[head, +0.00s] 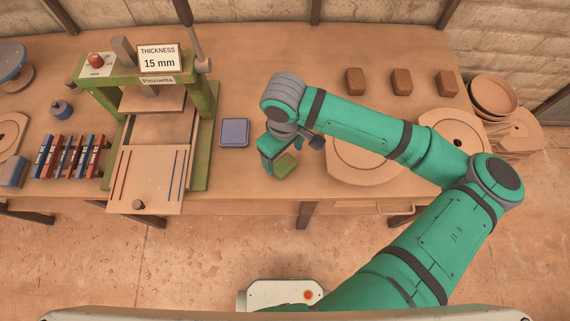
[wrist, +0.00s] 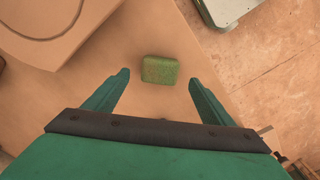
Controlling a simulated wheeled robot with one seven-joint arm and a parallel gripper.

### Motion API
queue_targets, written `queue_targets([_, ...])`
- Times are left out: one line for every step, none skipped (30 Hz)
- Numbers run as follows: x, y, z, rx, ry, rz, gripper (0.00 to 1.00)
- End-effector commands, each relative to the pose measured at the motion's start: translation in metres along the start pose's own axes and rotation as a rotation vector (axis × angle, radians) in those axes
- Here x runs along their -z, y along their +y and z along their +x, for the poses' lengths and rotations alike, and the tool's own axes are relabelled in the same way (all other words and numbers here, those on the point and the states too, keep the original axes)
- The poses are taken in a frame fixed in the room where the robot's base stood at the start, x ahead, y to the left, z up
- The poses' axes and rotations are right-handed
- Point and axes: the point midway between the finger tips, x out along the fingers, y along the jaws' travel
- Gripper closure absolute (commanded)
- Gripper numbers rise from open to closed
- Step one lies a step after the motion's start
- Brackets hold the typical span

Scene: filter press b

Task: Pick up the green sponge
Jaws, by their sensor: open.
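The green sponge (head: 286,166) lies on the wooden table near its front edge, in the head view partly hidden by my gripper. In the wrist view the sponge (wrist: 160,69) is a small green block, wholly in sight, lying just ahead of the gap between my fingertips. My gripper (wrist: 158,80) is open and empty, its two fingers spread wider than the sponge. In the head view my gripper is over the table at the sponge; its height above the table is hard to tell.
A green press (head: 205,135) stands left, with a blue-grey pad (head: 235,132) beside it. A round-topped board (head: 362,165) lies right of the sponge, under my arm. Several brown blocks (head: 402,82) sit at the back. The table's front edge (head: 335,196) is close.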

Motion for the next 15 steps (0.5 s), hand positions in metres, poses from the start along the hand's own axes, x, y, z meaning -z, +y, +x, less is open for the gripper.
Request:
queue_targets([0.000, 0.000, 0.003, 0.001, -0.001, -0.001, 0.23])
queue_targets([0.000, 0.000, 0.004, 0.001, -0.001, -0.001, 0.23])
queue_targets([0.000, 0.000, 0.006, 0.001, -0.001, 0.000, 0.23])
queue_targets([0.000, 0.000, 0.008, 0.001, -0.001, 0.000, 0.23])
queue_targets([0.000, 0.000, 0.010, 0.001, -0.001, 0.000, 0.23])
queue_targets([0.001, 0.000, 0.015, 0.000, -0.001, 0.001, 0.23])
queue_targets([0.001, 0.000, 0.019, 0.001, -0.002, 0.001, 0.23])
queue_targets([0.001, 0.000, 0.023, 0.002, -0.002, 0.001, 0.23])
queue_targets([0.003, 0.000, 0.029, 0.002, -0.001, 0.001, 0.23])
queue_targets([0.003, 0.000, 0.034, 0.001, -0.002, 0.000, 0.23])
queue_targets([0.004, 0.000, 0.038, 0.002, -0.002, 0.000, 0.23])
queue_targets([0.004, 0.000, 0.043, 0.002, -0.001, 0.001, 0.23])
queue_targets([0.004, 0.000, 0.047, 0.002, -0.001, 0.001, 0.23])
queue_targets([0.004, 0.000, 0.050, 0.001, -0.001, 0.001, 0.23])
queue_targets([0.004, 0.001, 0.053, 0.001, -0.001, 0.002, 0.23])
